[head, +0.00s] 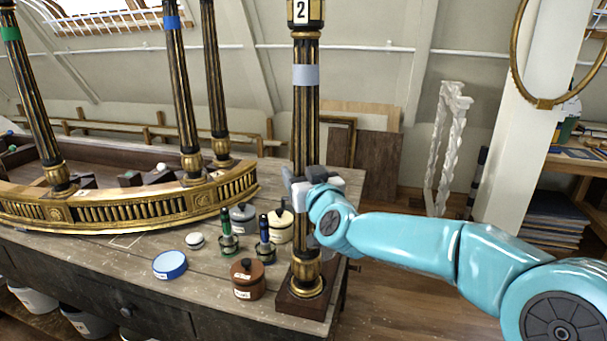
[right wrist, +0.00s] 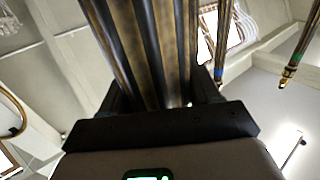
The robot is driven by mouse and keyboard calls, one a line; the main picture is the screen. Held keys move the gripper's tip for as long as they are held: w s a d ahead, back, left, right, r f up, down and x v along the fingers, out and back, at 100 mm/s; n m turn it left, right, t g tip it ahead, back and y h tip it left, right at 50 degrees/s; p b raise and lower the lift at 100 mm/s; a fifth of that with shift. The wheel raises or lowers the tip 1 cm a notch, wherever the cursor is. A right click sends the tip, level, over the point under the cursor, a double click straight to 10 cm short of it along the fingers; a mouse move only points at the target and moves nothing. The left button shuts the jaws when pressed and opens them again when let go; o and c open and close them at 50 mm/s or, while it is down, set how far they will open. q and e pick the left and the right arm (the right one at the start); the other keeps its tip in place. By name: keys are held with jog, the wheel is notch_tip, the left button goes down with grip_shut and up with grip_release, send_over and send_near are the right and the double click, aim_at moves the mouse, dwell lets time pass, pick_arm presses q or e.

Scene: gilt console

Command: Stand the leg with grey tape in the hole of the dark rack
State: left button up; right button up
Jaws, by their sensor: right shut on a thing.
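The leg with grey tape (head: 305,75) is dark and gilt, with a number 2 tag near its top. It is upright at the right end of the bench. Its gilt foot is at the dark rack (head: 300,308); I cannot tell how deep it sits in the hole, as the foot hides it. My right gripper (head: 310,183) is shut around the middle of the shaft. In the right wrist view the fluted shaft (right wrist: 150,45) runs up between the fingers (right wrist: 160,105). My left gripper is not in view.
The gilt console frame (head: 130,208) lies on the bench at left, with legs with green tape (head: 35,110) and blue tape (head: 181,90) upright on it. A brown pot (head: 247,280), blue lid (head: 170,265), brushes and small jars stand left of the rack. Floor is open at right.

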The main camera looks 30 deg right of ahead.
jog(key=o, duration=1.2)
jog(key=shift+o, duration=0.2)
jog(key=shift+f, duration=0.2)
jog(key=v, duration=1.6)
jog(key=shift+s+r, duration=0.15)
jog(key=shift+r, duration=0.05)
jog(key=w+a+f+n+g+y, duration=0.1)
jog(key=a+f+g+y, duration=0.15)
jog(key=f, duration=0.75)
jog(key=w+a+f+g+y, duration=0.1)
jog(key=w+a+f+g, duration=0.2)
jog(key=f, duration=0.8)
jog(key=a+f+n+g+y, duration=0.15)
jog(key=a+f, duration=0.25)
jog(key=f, duration=0.6)
jog(key=s+a+f+g+y, duration=0.2)
jog(key=s+a+f+g, duration=0.3)
jog(key=s+f, duration=0.4)
jog(key=s+a+f+m+g+y, duration=0.1)
jog(key=s+a+f+g, duration=0.4)
jog(key=s+f, duration=0.5)
notch_tip(320, 180, down, 4)
jog(key=shift+s+y, duration=0.15)
jog(key=shift+y, duration=0.35)
